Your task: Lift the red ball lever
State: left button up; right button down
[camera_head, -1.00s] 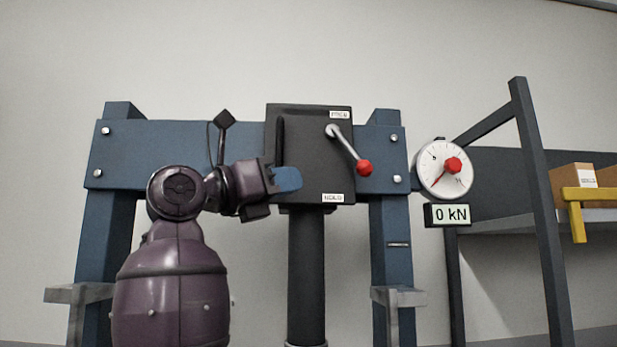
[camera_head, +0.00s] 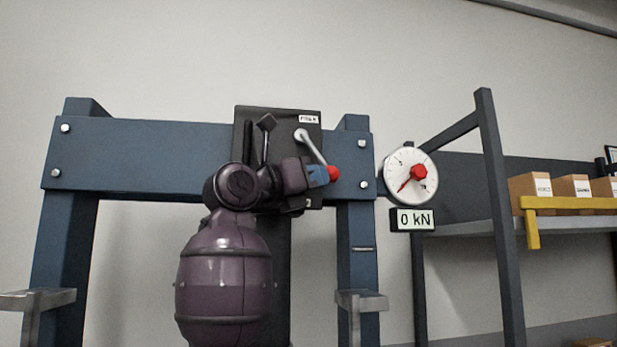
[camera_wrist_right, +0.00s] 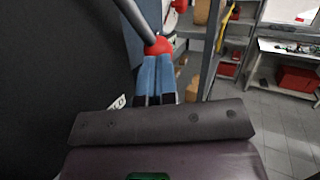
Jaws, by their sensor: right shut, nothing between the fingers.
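The red ball (camera_head: 333,173) sits at the lower right end of a grey lever (camera_head: 315,150) on the black panel (camera_head: 243,135) of the blue press frame. The lever slants down to the right. My right gripper (camera_head: 321,175) is at the ball's left side in the head view. In the right wrist view, its blue fingertips (camera_wrist_right: 156,66) are together, just below the red ball (camera_wrist_right: 159,46), with nothing visible between them. Whether they touch the ball I cannot tell. The lower label on the panel is hidden behind my arm. My left gripper is not seen.
A dial gauge (camera_head: 410,175) with a red hub hangs right of the press, above a display (camera_head: 412,219) reading 0 kN. A shelf with cardboard boxes (camera_head: 530,188) and a yellow bar (camera_head: 570,203) stands further right.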

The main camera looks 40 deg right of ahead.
dwell(0.4)
jog(key=shift+s+d+r+n+h+p, duration=0.25)
jog(key=shift+d+n+h+p, duration=0.15)
jog(key=shift+h, duration=0.1)
jog(key=shift+s+d+r+n+h+p, duration=0.15)
jog(key=shift+s+d+n+h+p, duration=0.15)
jog(key=shift+h, duration=0.2)
jog(key=s+d+r+n+t+h+p, duration=0.1)
jog(key=p, duration=0.1)
jog(key=d+r+n+h+p, duration=0.1)
jog(key=d+p, duration=0.1)
jog(key=shift+s+r+t, duration=0.35)
jog(key=shift+t, duration=0.05)
jog(key=shift+a+r, duration=0.1)
jog(key=shift+r, duration=0.1)
jog(key=shift+f, duration=0.1)
